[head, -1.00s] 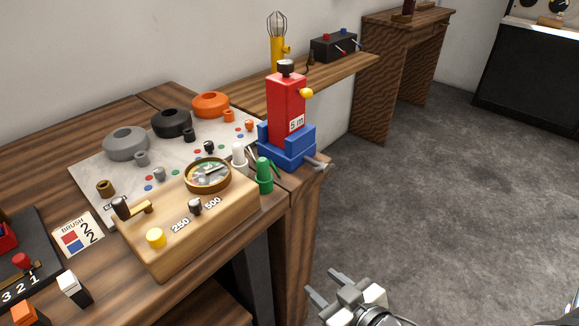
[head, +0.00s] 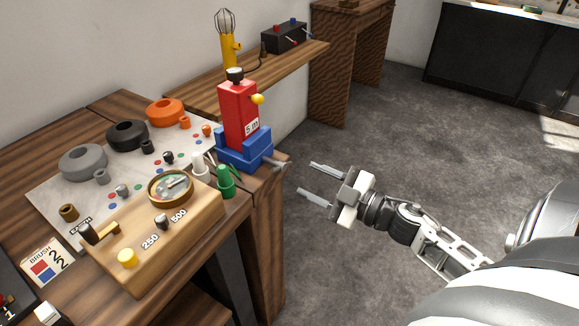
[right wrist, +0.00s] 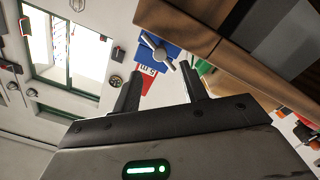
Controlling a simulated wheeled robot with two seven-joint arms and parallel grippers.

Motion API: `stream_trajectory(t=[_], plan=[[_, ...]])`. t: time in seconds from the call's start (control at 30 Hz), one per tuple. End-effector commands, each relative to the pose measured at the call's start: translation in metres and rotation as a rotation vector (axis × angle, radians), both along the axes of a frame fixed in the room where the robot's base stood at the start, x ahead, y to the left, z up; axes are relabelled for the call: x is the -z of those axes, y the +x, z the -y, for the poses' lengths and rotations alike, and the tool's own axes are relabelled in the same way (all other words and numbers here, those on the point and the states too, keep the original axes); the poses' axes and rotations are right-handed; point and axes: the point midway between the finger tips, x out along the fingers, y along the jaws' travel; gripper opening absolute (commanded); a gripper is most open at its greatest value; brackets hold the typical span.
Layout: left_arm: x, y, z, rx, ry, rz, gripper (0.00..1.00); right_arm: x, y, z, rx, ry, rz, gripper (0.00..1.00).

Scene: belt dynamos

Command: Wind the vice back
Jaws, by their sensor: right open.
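The blue vice (head: 245,150) sits at the bench's right end, with a red block-shaped dynamo (head: 239,112) labelled "5 m" standing in it. Its grey metal handle (head: 275,164) sticks out on the right. In the right wrist view the vice (right wrist: 172,48), its handle (right wrist: 157,52) and part of the red dynamo (right wrist: 149,90) show beyond the fingers. My right gripper (head: 307,179) is open and empty, to the right of the handle, apart from it, fingers pointing towards it. In the right wrist view the handle lies just beyond the gap between the fingertips (right wrist: 160,74). My left gripper is out of view.
A wooden meter box (head: 150,245) with a round dial stands left of the vice, with white and green terminals (head: 226,182) close by. Grey, black and orange rings lie on a pale board (head: 60,205). A shelf (head: 290,65) runs behind. Open floor lies right.

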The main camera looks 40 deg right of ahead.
Motion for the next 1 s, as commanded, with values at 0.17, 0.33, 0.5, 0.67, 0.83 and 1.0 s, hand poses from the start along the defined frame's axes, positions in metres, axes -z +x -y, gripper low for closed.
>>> stream_trajectory(t=[0.17, 0.33, 0.5, 0.67, 0.83, 1.0], plan=[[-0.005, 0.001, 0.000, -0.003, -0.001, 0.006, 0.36, -0.003, 0.034, -0.013, 0.000, 0.001, 0.003, 0.43], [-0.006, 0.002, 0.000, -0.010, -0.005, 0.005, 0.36, -0.001, 0.054, -0.020, 0.001, 0.003, 0.001, 0.43], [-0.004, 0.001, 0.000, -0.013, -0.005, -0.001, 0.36, 0.000, 0.062, -0.024, 0.000, 0.001, 0.000, 0.43], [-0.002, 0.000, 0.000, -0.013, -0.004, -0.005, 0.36, 0.000, 0.062, -0.024, 0.001, 0.002, -0.001, 0.43], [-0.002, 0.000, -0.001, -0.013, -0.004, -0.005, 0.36, 0.000, 0.062, -0.024, 0.001, 0.002, -0.001, 0.24], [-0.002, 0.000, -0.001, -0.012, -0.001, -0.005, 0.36, 0.000, 0.062, -0.024, 0.000, 0.002, -0.001, 0.00]])
